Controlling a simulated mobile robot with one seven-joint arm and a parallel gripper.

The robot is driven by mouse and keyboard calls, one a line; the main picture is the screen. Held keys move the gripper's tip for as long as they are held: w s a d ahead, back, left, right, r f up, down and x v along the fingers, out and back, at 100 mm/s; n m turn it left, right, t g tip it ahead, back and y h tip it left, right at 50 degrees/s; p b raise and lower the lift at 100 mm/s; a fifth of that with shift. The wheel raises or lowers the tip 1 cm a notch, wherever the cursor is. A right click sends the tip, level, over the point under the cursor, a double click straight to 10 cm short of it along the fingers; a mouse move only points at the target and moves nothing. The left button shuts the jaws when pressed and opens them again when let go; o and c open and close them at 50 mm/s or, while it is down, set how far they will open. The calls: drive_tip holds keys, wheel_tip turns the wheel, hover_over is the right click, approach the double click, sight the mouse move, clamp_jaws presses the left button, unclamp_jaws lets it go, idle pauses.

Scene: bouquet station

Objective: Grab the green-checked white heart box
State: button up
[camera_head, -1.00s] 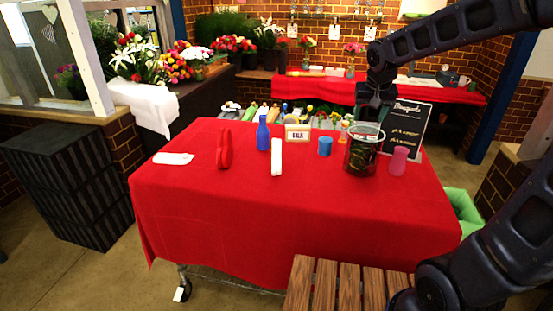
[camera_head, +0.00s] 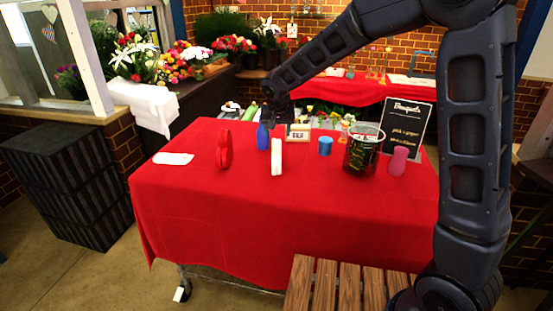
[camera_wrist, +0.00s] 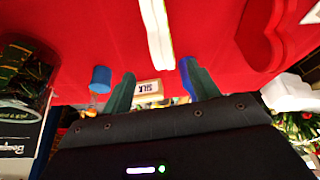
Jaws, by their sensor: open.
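A slim white box (camera_head: 277,157) stands upright on the red tablecloth near the middle, with only its narrow edge facing the head camera. It also shows in the wrist view (camera_wrist: 157,32) at the top centre. No green check or heart outline can be made out on it. My gripper (camera_head: 267,113) is above the table's back part, over the blue bottle and behind the white box. In the wrist view my gripper (camera_wrist: 161,88) has its two fingers spread, empty, with the white box ahead between them, apart from both.
A red heart-shaped box (camera_head: 224,150) stands left of the white box. A blue bottle (camera_head: 263,138), a small sign (camera_head: 299,132), a blue cup (camera_head: 325,146), a dark glass container (camera_head: 362,152) and a pink cup (camera_head: 398,161) stand nearby. The table front (camera_head: 260,220) is clear.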

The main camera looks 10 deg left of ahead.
sight(277, 143)
drive_tip(key=x, duration=0.5)
drive_tip(key=shift+w+a+x, duration=0.1)
drive_tip(key=shift+x, duration=1.2)
drive_tip(key=shift+w+a+x, duration=0.1)
drive_tip(key=shift+x, duration=1.2)
drive_tip(key=shift+r, duration=0.15)
drive_tip(key=shift+c, duration=0.4)
drive_tip(key=c, duration=1.1)
